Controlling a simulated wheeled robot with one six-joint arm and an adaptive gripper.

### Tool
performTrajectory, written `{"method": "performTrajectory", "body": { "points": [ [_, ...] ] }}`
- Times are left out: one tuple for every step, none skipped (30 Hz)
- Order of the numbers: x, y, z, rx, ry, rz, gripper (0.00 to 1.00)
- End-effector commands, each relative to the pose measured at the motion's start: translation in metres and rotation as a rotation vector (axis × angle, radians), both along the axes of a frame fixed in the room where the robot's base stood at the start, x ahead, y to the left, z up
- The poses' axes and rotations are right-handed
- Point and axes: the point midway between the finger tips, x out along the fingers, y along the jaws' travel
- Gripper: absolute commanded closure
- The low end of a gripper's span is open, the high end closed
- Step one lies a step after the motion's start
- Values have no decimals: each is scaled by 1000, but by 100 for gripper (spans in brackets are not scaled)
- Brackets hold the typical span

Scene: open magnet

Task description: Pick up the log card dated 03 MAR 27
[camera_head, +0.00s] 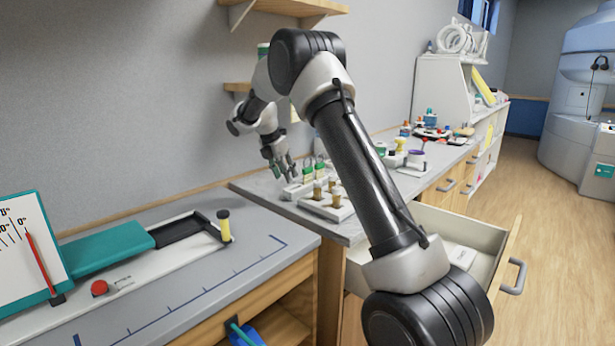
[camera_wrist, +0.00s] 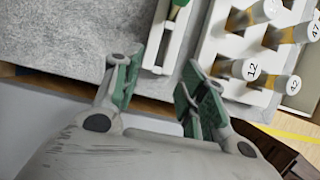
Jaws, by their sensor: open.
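No log card with a readable date shows in either view. A pale flat item (camera_head: 463,255) lies in the open drawer (camera_head: 490,232) in the head view; it is too small to tell whether it is a card, and my arm hides part of the drawer. My gripper (camera_head: 281,168) is above the back left of the grey counter, left of the drawer. In the wrist view my gripper (camera_wrist: 160,82) has its green-padded fingers apart with nothing between them.
A white rack (camera_wrist: 208,68) of numbered corked vials stands beside my gripper, with a slim white holder (camera_wrist: 150,58) carrying a green item. Wall shelves (camera_head: 285,8) are above. A teal-and-white gauge device (camera_head: 110,247) is on the left bench. Floor (camera_head: 545,215) is clear at right.

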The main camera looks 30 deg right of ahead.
Motion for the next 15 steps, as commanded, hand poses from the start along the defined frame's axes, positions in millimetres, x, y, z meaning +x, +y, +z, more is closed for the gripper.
{"method": "performTrajectory", "body": {
  "points": [
    [3, -11, 0, 1, -1, -4, 58],
    [6, -17, 0, 1, -2, -5, 58],
    [8, -25, 0, 1, -2, -5, 58],
    [11, -31, 0, 1, -2, -5, 58],
    [12, -37, 0, 0, -1, -6, 58],
    [15, -44, 0, 1, -3, -4, 58],
    [17, -48, 0, 1, -2, -5, 58],
    [18, -52, 0, 1, -2, -5, 58],
    [20, -57, 0, 1, -2, -5, 58],
    [21, -59, 0, 1, -1, -4, 58],
    [21, -61, 0, 1, -1, -4, 58],
    [22, -63, 1, 1, -1, -4, 58],
    [23, -64, 1, 1, -2, -3, 58],
    [23, -65, 1, 1, -2, -3, 58],
    [24, -68, 1, 1, -2, -3, 58]
  ]
}}
